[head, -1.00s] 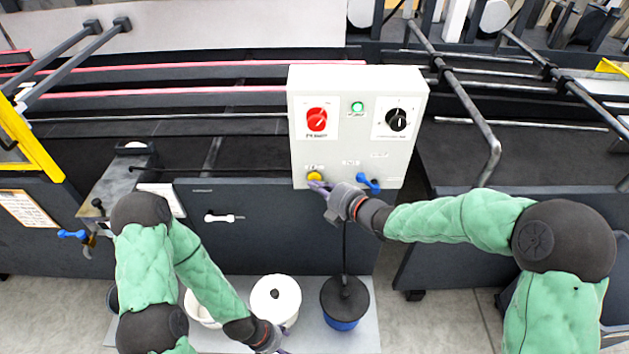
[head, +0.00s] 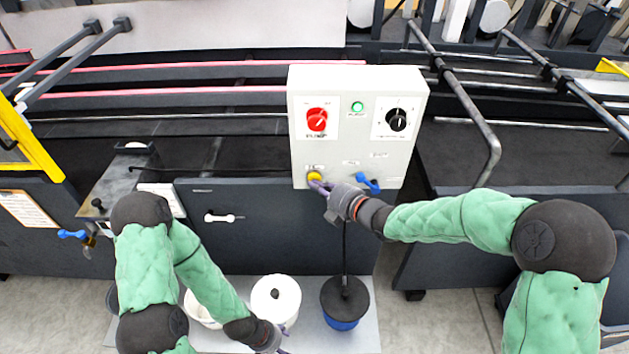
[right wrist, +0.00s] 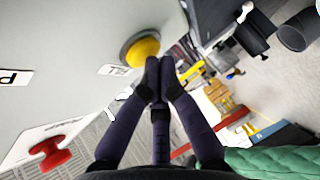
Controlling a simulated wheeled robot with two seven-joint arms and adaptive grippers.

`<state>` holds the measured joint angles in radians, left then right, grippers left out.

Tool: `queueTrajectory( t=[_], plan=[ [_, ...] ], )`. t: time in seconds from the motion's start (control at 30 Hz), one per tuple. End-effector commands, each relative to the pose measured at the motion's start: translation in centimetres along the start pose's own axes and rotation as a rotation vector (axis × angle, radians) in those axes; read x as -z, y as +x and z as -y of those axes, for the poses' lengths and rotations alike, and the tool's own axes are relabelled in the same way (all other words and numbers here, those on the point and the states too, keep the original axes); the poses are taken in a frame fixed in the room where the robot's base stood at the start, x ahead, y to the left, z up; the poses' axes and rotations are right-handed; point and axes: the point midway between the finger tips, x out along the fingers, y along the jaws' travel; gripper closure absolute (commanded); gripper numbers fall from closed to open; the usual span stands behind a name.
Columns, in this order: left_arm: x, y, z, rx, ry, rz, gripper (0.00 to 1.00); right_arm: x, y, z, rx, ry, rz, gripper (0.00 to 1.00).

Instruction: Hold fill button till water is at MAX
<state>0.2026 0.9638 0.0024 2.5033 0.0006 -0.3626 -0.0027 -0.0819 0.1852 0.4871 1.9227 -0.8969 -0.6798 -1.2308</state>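A yellow button (head: 314,176) sits low on the left of the white control box (head: 360,145); it also shows large in the right wrist view (right wrist: 141,49). My right gripper (head: 318,184) is shut and empty, its fingertips together at the button's lower right edge. In the right wrist view the fingertips (right wrist: 158,66) overlap that edge; I cannot tell whether the button is pressed in. My left gripper (head: 279,349) is low by the white lidded pot (head: 275,300), partly cut off, its fingers unclear. No water level or MAX mark is readable.
The box also carries a red knob (head: 317,120), a green lamp (head: 357,107), a black dial (head: 397,119) and a blue lever (head: 368,183) close to my right gripper. A blue pot with a black lid (head: 344,300) stands below on a grey platform.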

Motion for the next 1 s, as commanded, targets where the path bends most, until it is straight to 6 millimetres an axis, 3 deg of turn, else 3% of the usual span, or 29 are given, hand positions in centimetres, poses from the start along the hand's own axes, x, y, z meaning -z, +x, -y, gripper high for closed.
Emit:
queueTrajectory(
  t=[1.0],
  plan=[
    [0.0,0.9,0.3,0.000,0.000,0.000,0.41,1.2,-1.2,0.5,0.000,0.000,0.000,1.00]
  ],
)
